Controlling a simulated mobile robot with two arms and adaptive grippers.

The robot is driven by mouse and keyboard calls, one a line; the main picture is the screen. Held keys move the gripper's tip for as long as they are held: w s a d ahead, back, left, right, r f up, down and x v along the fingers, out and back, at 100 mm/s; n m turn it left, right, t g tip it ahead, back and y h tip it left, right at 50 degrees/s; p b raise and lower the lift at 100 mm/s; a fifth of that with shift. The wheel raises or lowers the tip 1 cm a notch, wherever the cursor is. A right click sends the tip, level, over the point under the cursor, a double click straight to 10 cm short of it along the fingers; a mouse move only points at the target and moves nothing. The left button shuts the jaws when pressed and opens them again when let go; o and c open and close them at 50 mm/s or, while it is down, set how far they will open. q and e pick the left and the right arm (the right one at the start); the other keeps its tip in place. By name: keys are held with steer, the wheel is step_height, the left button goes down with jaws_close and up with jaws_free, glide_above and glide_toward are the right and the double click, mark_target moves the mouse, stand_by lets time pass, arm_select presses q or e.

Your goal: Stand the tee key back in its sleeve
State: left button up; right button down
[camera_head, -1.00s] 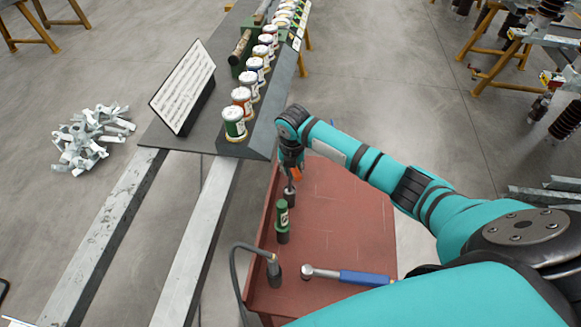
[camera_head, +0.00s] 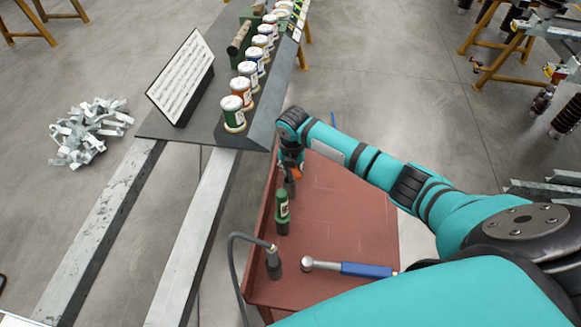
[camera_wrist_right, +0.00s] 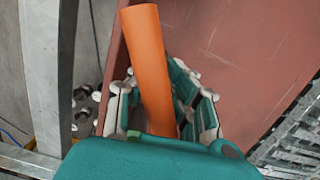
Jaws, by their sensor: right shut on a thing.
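The tee key shows as a thick orange bar (camera_wrist_right: 150,70) in the right wrist view, lying between the fingers of my right gripper (camera_wrist_right: 163,112). The gripper is shut on it. In the head view my right gripper (camera_head: 291,168) points down over the far left part of the red tray, with a little orange showing beside it. A short grey cylinder (camera_head: 290,188) shows just below the gripper; I cannot tell whether it is the sleeve or part of the key. The key's lower end is hidden. My left gripper is not in view.
A shelf of lidded jars (camera_head: 233,114) rises on the left. The tray's middle is clear.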

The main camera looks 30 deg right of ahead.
stand_by(0.3)
steer(key=c, duration=1.2)
jaws_free()
steer(key=shift+c, duration=0.2)
steer(key=shift+r, duration=0.1)
steer(key=r, duration=0.4)
steer(key=s+r, duration=0.1)
steer(key=r, duration=0.6)
steer(key=shift+s+a+r, duration=0.25)
steer(key=shift+s+r, duration=0.05)
steer(key=shift+r, duration=0.05)
